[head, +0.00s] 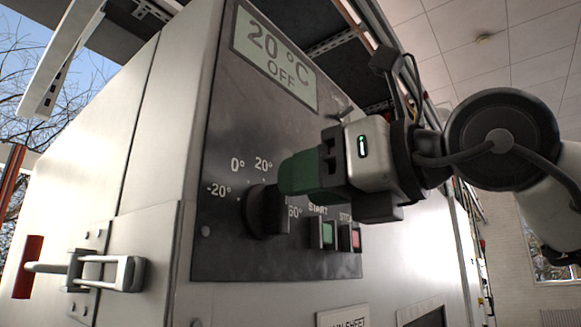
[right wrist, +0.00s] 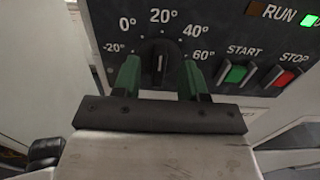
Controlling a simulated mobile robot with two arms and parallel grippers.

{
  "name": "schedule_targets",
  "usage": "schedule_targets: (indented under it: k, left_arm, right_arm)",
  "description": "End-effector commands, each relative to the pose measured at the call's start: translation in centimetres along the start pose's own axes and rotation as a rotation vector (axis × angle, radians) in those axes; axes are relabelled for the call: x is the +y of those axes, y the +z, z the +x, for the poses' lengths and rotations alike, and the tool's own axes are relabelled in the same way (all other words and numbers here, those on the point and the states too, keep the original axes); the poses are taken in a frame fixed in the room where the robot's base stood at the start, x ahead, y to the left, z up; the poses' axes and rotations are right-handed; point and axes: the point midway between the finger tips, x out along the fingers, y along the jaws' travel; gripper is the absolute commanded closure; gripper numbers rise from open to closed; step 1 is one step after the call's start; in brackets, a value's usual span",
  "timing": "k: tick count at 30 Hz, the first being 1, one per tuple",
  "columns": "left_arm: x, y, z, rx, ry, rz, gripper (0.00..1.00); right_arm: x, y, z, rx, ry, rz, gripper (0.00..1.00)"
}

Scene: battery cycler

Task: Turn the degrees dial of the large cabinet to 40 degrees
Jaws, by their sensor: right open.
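The black degrees dial (head: 266,212) sticks out of the dark panel on the large cabinet. In the right wrist view the dial (right wrist: 160,60) has a pale pointer line pointing up, near the 20° mark. The printed scale around it runs from -20° to 60°. The cabinet display (head: 275,55) reads 20 °C and OFF. My right gripper (head: 290,175) is open at the dial. In the right wrist view its green fingers (right wrist: 161,70) stand one on each side of the dial; whether they touch it I cannot tell. My left gripper is not in view.
A green START button (head: 328,233) and a red STOP button (head: 355,238) sit just right of the dial. A RUN label with a green lamp (right wrist: 309,20) is at upper right. A metal latch (head: 100,270) projects from the cabinet's left side.

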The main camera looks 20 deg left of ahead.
Motion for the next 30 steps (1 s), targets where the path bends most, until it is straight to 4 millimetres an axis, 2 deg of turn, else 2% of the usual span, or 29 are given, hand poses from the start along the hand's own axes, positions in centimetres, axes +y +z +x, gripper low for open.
schedule_targets:
  k: [1,6,17,25,30]
  left_arm:
    - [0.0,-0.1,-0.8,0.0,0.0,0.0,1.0]
    - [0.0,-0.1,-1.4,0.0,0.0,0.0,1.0]
    - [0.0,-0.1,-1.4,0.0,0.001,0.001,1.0]
    - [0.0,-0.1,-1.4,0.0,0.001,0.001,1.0]
    - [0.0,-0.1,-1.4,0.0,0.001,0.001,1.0]
  right_arm:
    - [0.0,0.3,0.9,0.003,0.001,0.001,0.57]
    - [0.0,0.1,2.5,0.001,0.0,0.001,0.57]
    - [-0.1,-0.1,3.0,0.0,0.0,0.0,0.57]
    - [0.0,-0.1,3.0,0.0,0.0,0.0,0.99]
    - [-0.1,-0.1,3.0,0.0,0.0,0.003,1.0]
